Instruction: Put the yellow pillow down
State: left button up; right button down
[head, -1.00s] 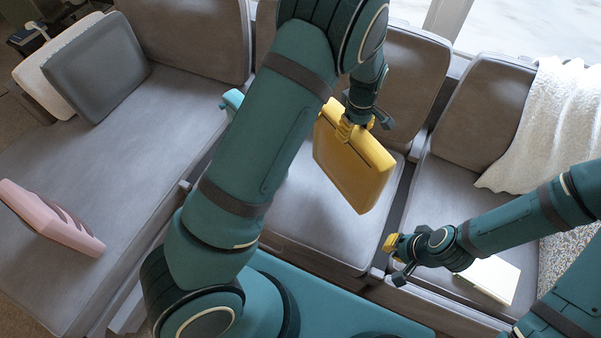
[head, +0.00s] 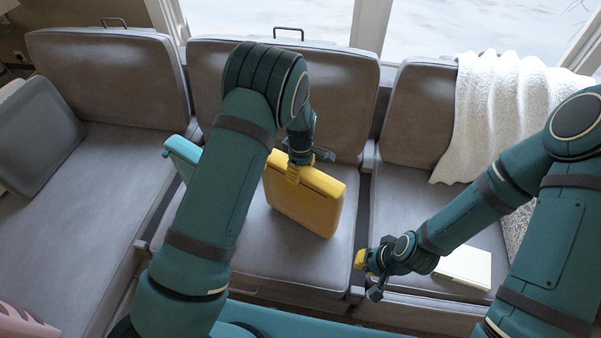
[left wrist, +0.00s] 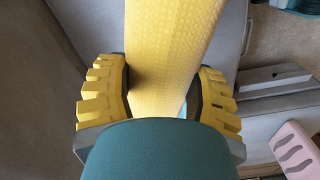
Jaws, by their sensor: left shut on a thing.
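The yellow pillow (head: 305,203) hangs upright, slightly tilted, over the middle grey seat (head: 262,258). My left gripper (head: 294,172) is shut on its top edge. I cannot tell whether its lower edge touches the seat. In the left wrist view the pillow (left wrist: 172,40) runs between the two yellow fingers of the left gripper (left wrist: 158,90). My left arm hides part of the middle seat. My right gripper (head: 364,272) is low over the gap between the middle and right seats, apart from the pillow; its finger opening is unclear.
A teal object (head: 182,152) stands left of the pillow, partly behind my arm. A grey cushion (head: 38,135) leans at the far left. A white flat item (head: 466,267) lies on the right seat, below a white throw (head: 500,115). A pink object (head: 22,325) is at lower left.

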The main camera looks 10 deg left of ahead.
pick_arm(q)
jog(key=shift+f, duration=0.35)
jog(key=shift+f, duration=0.15)
jog(key=o, duration=1.3)
